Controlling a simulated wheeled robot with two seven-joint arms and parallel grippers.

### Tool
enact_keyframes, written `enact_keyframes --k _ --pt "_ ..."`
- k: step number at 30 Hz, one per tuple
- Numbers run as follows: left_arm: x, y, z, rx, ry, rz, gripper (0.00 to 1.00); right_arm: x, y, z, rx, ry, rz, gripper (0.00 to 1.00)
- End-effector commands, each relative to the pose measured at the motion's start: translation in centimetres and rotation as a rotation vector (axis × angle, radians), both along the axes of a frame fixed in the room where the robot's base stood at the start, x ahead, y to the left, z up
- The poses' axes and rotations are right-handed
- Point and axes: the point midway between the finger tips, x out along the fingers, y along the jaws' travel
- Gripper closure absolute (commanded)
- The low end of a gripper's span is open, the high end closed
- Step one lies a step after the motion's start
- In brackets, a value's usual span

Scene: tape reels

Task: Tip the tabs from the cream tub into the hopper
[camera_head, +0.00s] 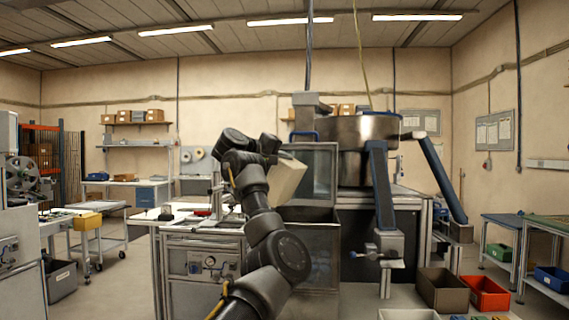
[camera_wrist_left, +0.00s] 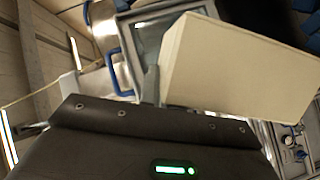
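The cream tub (camera_head: 287,179) is a plain box held up in the air in front of the machine, tilted to one side in the head view. My left gripper (camera_head: 271,158) is at its upper left and is shut on it. In the left wrist view the tub (camera_wrist_left: 245,68) fills the upper right, with a grey finger (camera_wrist_left: 151,86) against its left edge. Its opening and any tabs are hidden. What looks like the hopper, a grey metal box (camera_head: 319,165) with a blue handle, stands just behind and right of the tub. My right gripper is out of view.
A round metal bowl (camera_head: 358,130) with blue chutes (camera_head: 380,185) stands right of the hopper. A workbench (camera_head: 195,232) with small items is at left. Brown (camera_head: 440,288) and red (camera_head: 484,292) bins sit at lower right.

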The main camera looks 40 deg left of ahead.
Motion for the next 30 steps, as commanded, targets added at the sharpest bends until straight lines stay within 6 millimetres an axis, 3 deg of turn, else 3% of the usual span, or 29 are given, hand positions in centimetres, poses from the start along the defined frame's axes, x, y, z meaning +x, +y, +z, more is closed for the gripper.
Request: enact_keyframes --k 6,12,16,30 --pt "0.0 0.1 1.7 0.549 0.158 0.001 1.00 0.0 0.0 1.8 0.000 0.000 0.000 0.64" --pt "0.0 0.0 2.5 0.928 0.263 -0.001 1.00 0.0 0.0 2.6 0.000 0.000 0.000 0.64" --pt "0.0 0.0 2.6 1.021 0.286 -0.002 1.00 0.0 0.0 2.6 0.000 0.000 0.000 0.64" --pt "0.0 0.0 2.6 1.021 0.284 -0.002 1.00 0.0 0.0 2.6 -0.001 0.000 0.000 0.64"
